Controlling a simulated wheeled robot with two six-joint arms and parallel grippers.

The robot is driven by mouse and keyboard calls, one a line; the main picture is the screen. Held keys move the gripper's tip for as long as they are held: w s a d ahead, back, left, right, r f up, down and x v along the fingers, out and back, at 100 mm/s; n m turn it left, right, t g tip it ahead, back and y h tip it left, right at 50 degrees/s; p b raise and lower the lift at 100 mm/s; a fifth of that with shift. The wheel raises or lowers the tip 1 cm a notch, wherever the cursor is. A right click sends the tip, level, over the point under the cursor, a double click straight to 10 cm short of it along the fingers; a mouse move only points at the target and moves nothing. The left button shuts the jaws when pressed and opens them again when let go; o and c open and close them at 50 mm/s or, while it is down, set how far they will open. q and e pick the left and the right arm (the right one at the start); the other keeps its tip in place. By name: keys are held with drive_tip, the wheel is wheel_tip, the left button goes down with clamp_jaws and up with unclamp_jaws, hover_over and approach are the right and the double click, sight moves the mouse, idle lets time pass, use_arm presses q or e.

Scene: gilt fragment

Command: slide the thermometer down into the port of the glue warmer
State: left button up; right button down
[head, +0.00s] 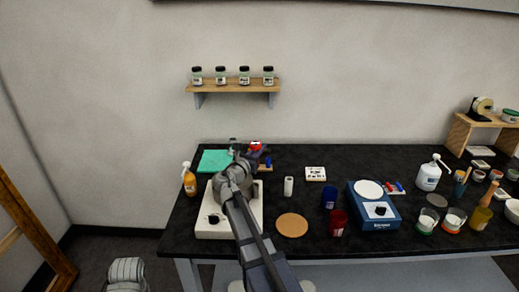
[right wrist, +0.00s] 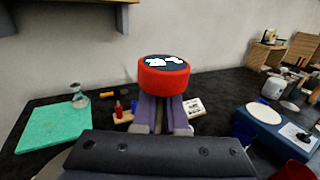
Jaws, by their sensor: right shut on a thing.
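The thermometer (right wrist: 165,78) has a round red head with a dark dial and white marks on top. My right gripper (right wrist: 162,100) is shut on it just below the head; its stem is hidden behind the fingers. In the head view the red thermometer head (head: 255,146) shows small above the rear of the bench, at the end of my right arm. The glue warmer seems to be the cream box (head: 212,229) with a black knob at the bench's left. My arm covers much of it, and its port cannot be made out.
A teal mat (head: 214,161) lies at the back left, with an orange bottle (head: 189,180) beside the cream box. A cork disc (head: 292,225), blue cup (head: 329,197), red cup (head: 338,222) and blue hotplate (head: 374,212) stand to the right. A jar shelf (head: 233,86) hangs above.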

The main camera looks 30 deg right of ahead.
wheel_tip(320, 180, down, 10)
drive_tip(key=b, duration=1)
drive_tip(key=shift+w, duration=0.15)
idle(3.4)
drive_tip(key=c, duration=0.9)
unclamp_jaws()
drive_tip(key=shift+d, duration=0.1)
drive_tip(key=v, duration=0.8)
drive_tip(key=shift+w, duration=0.1)
